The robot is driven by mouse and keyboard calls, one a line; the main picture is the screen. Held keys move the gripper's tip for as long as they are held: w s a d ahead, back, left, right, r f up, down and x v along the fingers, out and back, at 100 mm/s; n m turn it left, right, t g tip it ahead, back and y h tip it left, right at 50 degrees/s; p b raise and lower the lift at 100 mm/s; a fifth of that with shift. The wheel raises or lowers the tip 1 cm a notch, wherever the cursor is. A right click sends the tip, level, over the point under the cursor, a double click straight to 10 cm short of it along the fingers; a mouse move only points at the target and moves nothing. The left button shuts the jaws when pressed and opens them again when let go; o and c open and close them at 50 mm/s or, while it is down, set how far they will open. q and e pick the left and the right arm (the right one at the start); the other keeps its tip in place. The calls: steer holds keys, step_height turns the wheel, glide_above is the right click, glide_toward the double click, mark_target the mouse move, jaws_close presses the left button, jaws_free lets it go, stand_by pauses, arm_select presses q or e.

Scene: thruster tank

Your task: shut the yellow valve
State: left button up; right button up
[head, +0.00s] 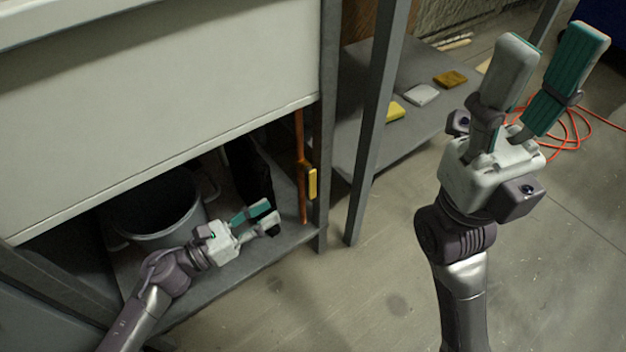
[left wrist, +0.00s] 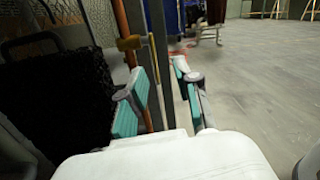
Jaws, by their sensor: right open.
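The yellow valve (head: 312,183) sits on an upright copper pipe (head: 301,140) beside a grey post under the tank. Its handle hangs roughly parallel to the pipe. In the left wrist view the valve (left wrist: 131,42) is beyond my fingers, toward the upper left. My left gripper (head: 268,215) is open and empty, left of and below the valve, apart from it. In the left wrist view the left gripper (left wrist: 160,72) shows its two teal-padded fingers spread. My right gripper (head: 551,48) is open and empty, raised at the upper right, far from the valve.
A grey bucket (head: 165,236) stands on the low shelf behind my left arm. A dark object (left wrist: 45,110) stands left of the pipe. Grey posts (head: 378,120) rise right of the valve. Sponges (head: 422,95) lie on the shelf beyond. An orange cable (head: 575,135) lies on open floor.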

mark_target(309, 191)
arm_select(q)
steer(key=shift+m+y, duration=0.5)
steer(key=shift+m, duration=0.2)
steer(key=f+x, duration=0.1)
steer(key=x, duration=0.3)
steer(key=b+x, duration=0.1)
steer(key=x, duration=0.3)
steer(key=f+b+x, duration=0.1)
steer(key=x, duration=0.4)
steer(key=shift+w+a+f, duration=0.25)
steer(key=shift+w+f, duration=0.05)
steer(key=shift+w, duration=0.15)
jaws_close()
